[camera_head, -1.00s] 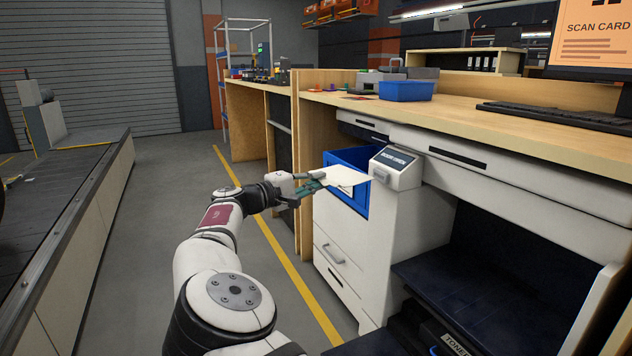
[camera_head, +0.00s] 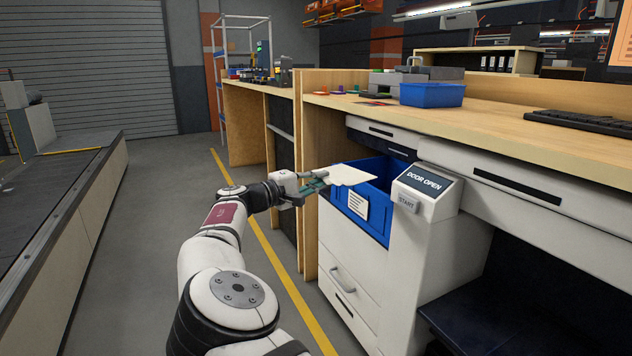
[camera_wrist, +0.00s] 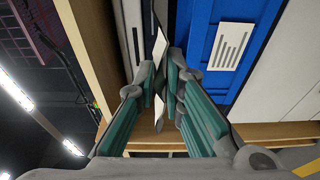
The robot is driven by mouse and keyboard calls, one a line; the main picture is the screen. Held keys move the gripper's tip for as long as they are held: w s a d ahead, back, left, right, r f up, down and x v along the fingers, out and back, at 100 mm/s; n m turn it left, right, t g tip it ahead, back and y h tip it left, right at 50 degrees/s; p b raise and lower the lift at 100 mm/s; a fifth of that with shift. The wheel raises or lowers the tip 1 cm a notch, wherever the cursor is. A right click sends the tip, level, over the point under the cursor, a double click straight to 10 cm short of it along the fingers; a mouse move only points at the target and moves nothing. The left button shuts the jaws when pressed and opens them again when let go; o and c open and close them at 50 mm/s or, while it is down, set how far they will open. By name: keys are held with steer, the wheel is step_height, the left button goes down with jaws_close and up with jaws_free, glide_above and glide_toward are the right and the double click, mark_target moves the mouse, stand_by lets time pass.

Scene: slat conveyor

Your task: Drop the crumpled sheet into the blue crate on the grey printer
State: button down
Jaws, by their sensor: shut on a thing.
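My gripper (camera_head: 318,184) is shut on a pale sheet (camera_head: 347,175), which sticks out to the right from the fingertips. The sheet looks mostly flat in the head view. The blue crate (camera_head: 358,222) sits on the grey-white printer (camera_head: 350,262) under the counter, with a label on its front. The sheet hangs at rim height over the crate's front left part, and the gripper is left of the crate, outside it. In the wrist view the sheet (camera_wrist: 159,45) is edge-on between the teal fingers, and the crate (camera_wrist: 200,40) is beside it. The crate's inside is mostly hidden.
The printer's panel (camera_head: 424,183) reads "DOOR OPEN", just right of the crate. The wooden counter (camera_head: 480,125) overhangs behind, carrying another blue bin (camera_head: 432,95) and a keyboard (camera_head: 585,122). A wooden side panel (camera_head: 309,235) stands left of the printer. The aisle floor at left is clear.

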mark_target(354, 175)
steer(key=shift+w+d+f+b, duration=0.3)
steer(key=shift+w+d, duration=0.55)
steer(key=shift+d, duration=0.7)
steer(key=shift+w+d+f+b, duration=0.2)
steer(key=shift+w+d+b, duration=0.15)
steer(key=shift+w+d, duration=0.85)
steer(key=shift+w+d+f+b, duration=0.3)
steer(key=shift+w+d, duration=0.25)
steer(key=shift+d, duration=1.3)
steer(key=s+d+f+p+x, duration=0.1)
steer(key=x, duration=0.9)
steer(key=shift+s+d, duration=0.25)
steer(key=shift+f, duration=0.1)
steer(key=c, duration=1.6)
jaws_free()
steer(key=shift+c, duration=0.2)
steer(key=shift+o, duration=0.2)
steer(key=shift+f, duration=0.1)
steer(key=shift+f, duration=0.3)
steer(key=shift+s, duration=0.1)
steer(key=shift+w+a+r+b+v, duration=0.15)
steer(key=shift+w+a+v, duration=0.2)
steer(key=shift+v, duration=1.6)
steer(key=shift+w+a+r+b+v, duration=0.1)
steer(key=shift+w+a+b+v, duration=0.15)
steer(key=shift+v, duration=1.7)
steer(key=shift+w+a+r+b+v, duration=0.1)
steer(key=shift+w+a+v, duration=0.25)
steer(key=shift+v, duration=1.55)
